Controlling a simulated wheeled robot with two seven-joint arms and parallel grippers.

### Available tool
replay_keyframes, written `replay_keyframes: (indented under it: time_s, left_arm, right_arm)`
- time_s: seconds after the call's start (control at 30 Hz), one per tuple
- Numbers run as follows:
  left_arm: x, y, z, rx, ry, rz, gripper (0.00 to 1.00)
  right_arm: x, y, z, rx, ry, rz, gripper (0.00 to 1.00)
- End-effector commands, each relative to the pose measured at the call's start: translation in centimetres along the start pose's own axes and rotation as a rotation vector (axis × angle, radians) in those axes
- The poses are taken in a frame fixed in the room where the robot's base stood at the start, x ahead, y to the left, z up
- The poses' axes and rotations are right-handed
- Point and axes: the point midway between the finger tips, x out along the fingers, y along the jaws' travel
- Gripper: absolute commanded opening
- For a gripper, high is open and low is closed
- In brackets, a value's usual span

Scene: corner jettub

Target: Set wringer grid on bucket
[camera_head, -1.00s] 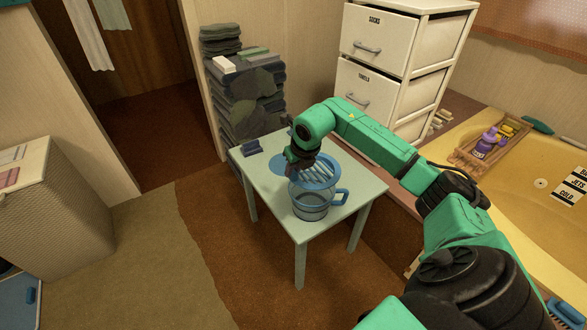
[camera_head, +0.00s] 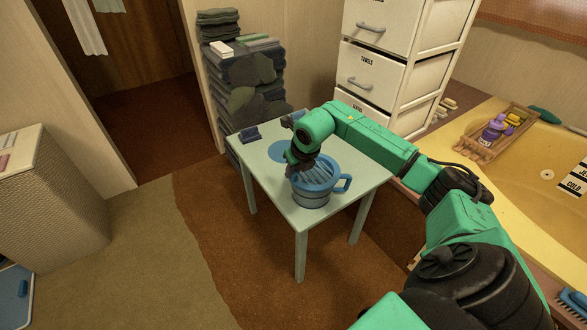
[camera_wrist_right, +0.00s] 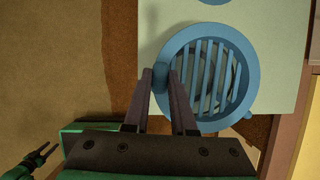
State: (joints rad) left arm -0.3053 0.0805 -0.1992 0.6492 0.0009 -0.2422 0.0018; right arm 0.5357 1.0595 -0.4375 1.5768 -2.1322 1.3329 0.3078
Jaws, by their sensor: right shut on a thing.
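The round blue wringer grid (camera_head: 325,172) is at the bucket's mouth, partly hidden by my right gripper (camera_head: 303,165). In the right wrist view the grid's slats (camera_wrist_right: 209,80) lie inside a wide blue ring. My right gripper (camera_wrist_right: 162,75) is shut on a blue tab at the grid's left edge. The grid looks about level with the rim; I cannot tell whether it rests fully on it. My left gripper (camera_wrist_right: 42,154) shows only in the wrist view's lower left, fingers apart and empty.
The pale green table (camera_head: 300,222) also bears a flat blue disc (camera_head: 283,150) and a small dark blue object (camera_head: 250,134). White drawers (camera_head: 372,75) and the yellow tub (camera_head: 525,205) stand to the right. The table's front left is clear.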

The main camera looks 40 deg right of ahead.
Motion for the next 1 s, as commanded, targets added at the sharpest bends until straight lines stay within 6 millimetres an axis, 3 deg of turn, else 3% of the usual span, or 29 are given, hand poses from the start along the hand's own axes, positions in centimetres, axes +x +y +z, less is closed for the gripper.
replay_keyframes:
  time_s: [0.3, 0.33, 0.4, 0.77, 0.87, 1.0]
  left_arm:
    - [0.1, 0.0, -0.5, -0.002, 0.001, 0.0, 0.5]
    - [0.1, 0.0, -0.5, -0.002, 0.001, 0.0, 0.5]
    - [0.1, 0.0, -0.5, -0.002, 0.001, 0.0, 0.5]
    - [0.1, 0.0, -0.5, -0.002, 0.001, 0.0, 0.5]
    - [0.0, 0.0, -0.4, -0.001, 0.002, 0.0, 0.5]
    - [-0.1, 0.0, -0.1, 0.001, 0.003, 0.0, 0.5]
  right_arm:
    - [0.2, 0.0, -0.1, 0.0, -0.001, 0.0, 0.0]
    - [0.2, 0.0, -0.1, 0.0, -0.001, 0.0, 0.35]
    - [0.2, 0.0, -0.1, 0.0, -0.001, 0.0, 0.59]
    - [-0.2, 0.0, 0.0, 0.0, -0.002, 0.0, 0.59]
    - [-1.8, -0.1, 0.0, -0.001, -0.004, -0.002, 0.59]
    - [-5.6, -0.1, 0.0, -0.003, -0.005, -0.004, 0.59]
